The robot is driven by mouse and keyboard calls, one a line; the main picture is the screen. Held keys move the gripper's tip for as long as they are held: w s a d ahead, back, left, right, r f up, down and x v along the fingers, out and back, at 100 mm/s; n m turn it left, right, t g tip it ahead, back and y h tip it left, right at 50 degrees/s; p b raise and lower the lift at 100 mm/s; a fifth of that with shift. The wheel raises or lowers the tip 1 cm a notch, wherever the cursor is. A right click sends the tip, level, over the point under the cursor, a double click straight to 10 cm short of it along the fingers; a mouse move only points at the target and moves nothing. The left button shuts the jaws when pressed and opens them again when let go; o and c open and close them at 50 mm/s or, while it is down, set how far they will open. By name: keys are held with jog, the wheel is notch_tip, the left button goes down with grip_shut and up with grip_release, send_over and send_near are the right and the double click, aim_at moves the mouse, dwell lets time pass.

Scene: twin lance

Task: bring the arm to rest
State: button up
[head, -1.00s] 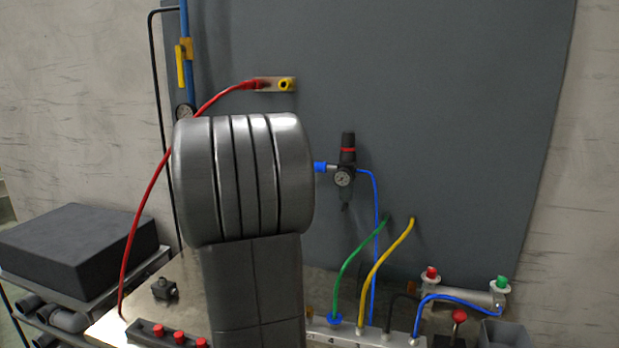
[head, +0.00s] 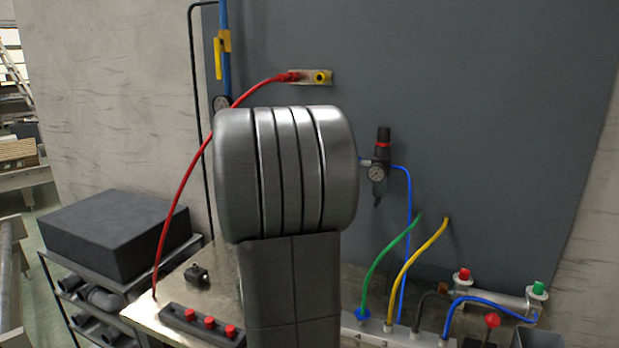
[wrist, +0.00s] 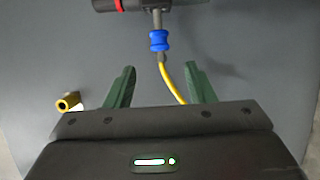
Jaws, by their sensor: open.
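My gripper (wrist: 161,88) shows in the wrist view with its two green fingers apart and nothing between them that it grips. Beyond the fingers, a blue fitting (wrist: 158,40) and a yellow hose (wrist: 172,82) show against the grey panel. In the head view a large grey metal link of my own arm stands upright in the middle and hides part of the bench and panel. My gripper does not show in the head view.
A grey panel (head: 500,120) stands behind the bench (head: 150,310). A red hose (head: 181,178) arcs to a yellow-ended fitting (head: 318,77). A regulator (head: 379,168) and green (head: 385,262) and yellow (head: 415,262) hoses are right of my arm. A black box (head: 115,235) sits on a cart at left.

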jog(key=p+x, duration=0.3)
jog(key=x, duration=0.8)
jog(key=shift+d, duration=0.15)
jog(key=shift+w+d+r, duration=0.1)
jog(key=shift+w+d, duration=0.1)
jog(key=shift+d, duration=0.1)
jog(key=shift+s+d+p, duration=0.2)
jog(key=shift+d+p, duration=0.05)
jog(key=shift+p, duration=0.05)
